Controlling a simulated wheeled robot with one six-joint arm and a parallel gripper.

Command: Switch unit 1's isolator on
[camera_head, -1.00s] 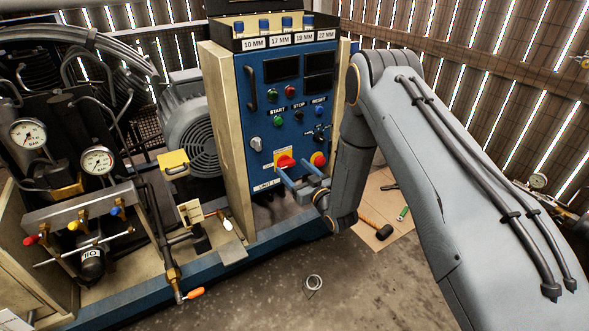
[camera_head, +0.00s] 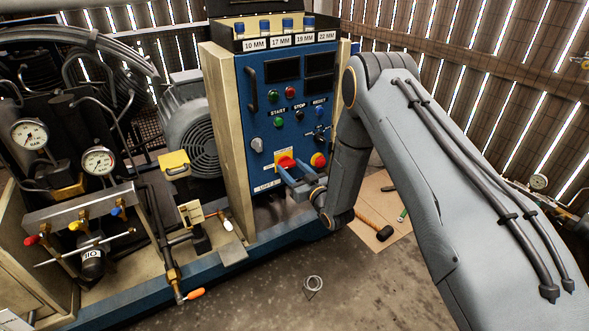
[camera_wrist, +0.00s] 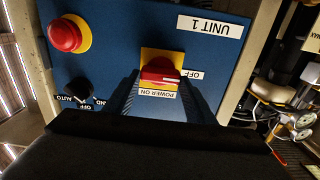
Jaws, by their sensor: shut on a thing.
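Unit 1's isolator (camera_head: 286,162) is a red handle on a yellow plate, low on the blue control panel (camera_head: 265,125). In the wrist view the isolator (camera_wrist: 160,70) appears upside down, with an OFF label (camera_wrist: 195,75) beside it and a POWER ON label (camera_wrist: 157,93) along the plate's lower edge. My gripper (camera_head: 290,169) reaches the panel from the right, shut on the red handle. In the wrist view the dark fingers of my gripper (camera_wrist: 160,88) stand on either side of the handle. The exact handle angle is hard to tell.
A red emergency button (camera_wrist: 69,34) on yellow and a black selector (camera_wrist: 78,91) sit near the isolator. The UNIT 1 label (camera_wrist: 209,26) is by the panel edge. A hammer (camera_head: 375,228) lies on a board to the right. An orange-handled valve (camera_head: 194,293) projects at the front.

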